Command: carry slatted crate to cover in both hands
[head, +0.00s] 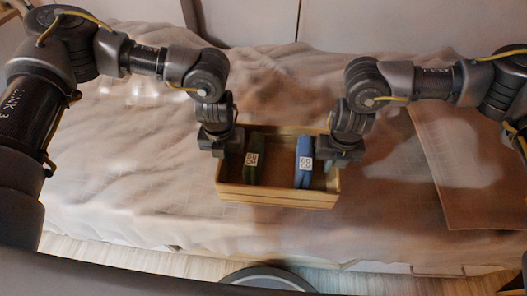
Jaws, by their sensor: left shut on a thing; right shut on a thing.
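The slatted crate (275,197) is a light wooden box in the middle of the head view, over the bed cover (130,165). Inside it are a dark green item (252,172) and a blue item (304,174), each with a white printed label. My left gripper (222,150) is shut on the crate's left end. My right gripper (335,158) is shut on its right end. The fingertips are mostly hidden by the gripper bodies. I cannot tell whether the crate's underside touches the cover.
A flat brown panel (465,190) lies on the right side of the bed. The rumpled cover is clear to the left and in front of the crate. A dark round object (268,279) is on the wooden floor at the bottom. A wall stands behind the bed.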

